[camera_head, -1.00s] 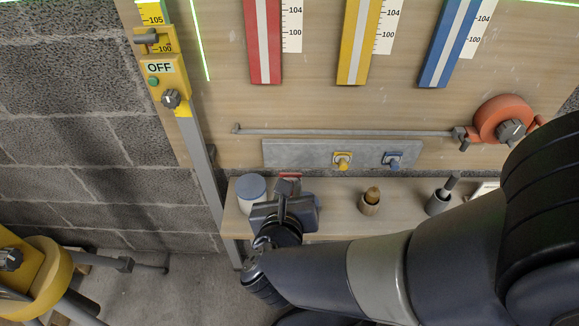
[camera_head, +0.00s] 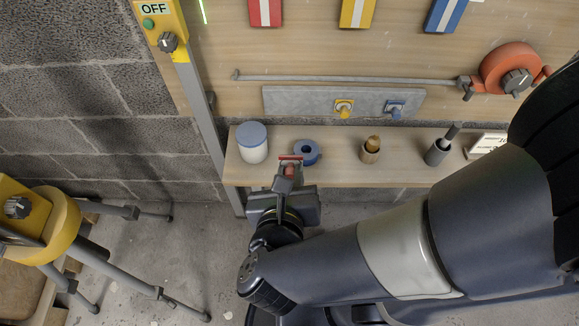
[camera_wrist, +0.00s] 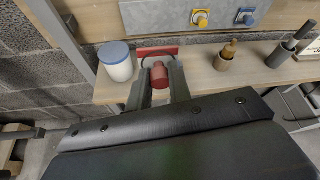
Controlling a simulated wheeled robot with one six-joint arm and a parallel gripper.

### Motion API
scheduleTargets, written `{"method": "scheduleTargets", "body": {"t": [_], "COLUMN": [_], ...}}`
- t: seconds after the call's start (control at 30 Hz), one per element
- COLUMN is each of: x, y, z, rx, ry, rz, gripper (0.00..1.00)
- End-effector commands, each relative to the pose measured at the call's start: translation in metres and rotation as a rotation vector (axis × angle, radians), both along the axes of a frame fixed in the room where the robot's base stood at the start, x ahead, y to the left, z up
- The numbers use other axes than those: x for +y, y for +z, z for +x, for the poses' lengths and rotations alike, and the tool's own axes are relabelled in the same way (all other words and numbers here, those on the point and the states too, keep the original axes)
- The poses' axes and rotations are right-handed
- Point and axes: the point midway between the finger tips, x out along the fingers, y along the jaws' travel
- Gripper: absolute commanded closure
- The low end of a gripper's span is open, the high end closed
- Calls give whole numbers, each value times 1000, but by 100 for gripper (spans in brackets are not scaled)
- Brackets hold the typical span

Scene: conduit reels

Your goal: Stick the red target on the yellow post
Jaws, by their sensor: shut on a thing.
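My gripper (camera_head: 288,172) is shut on the knob of the red target (camera_head: 290,158). The target is a thin red plate with a round red knob; the wrist view shows the knob between the fingers (camera_wrist: 160,82) and the plate (camera_wrist: 172,50) beyond it. It is held in front of the shelf. The yellow post (camera_head: 357,12) is a yellow strip with a pale centre stripe on the wall board, up and to the right of my gripper. Only its lower end shows now. A red strip (camera_head: 265,12) and a blue strip (camera_head: 441,15) flank it.
A grey rail (camera_head: 300,102) holds a yellow target (camera_head: 344,107) and a blue target (camera_head: 395,108). The shelf (camera_head: 335,172) bears a blue-lidded jar (camera_head: 252,142), blue tape roll (camera_head: 307,152), wooden piece (camera_head: 371,149) and grey cup (camera_head: 437,152). A yellow reel (camera_head: 55,225) stands left.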

Motion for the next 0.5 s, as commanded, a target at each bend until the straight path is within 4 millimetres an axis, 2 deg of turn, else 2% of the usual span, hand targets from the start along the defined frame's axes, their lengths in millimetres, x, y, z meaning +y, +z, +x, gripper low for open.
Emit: {"method": "scheduleTargets", "body": {"t": [0.5], "x": [1], "y": [0], "z": [-21], "rx": [1], "ry": [3], "rz": [0], "gripper": [100]}}
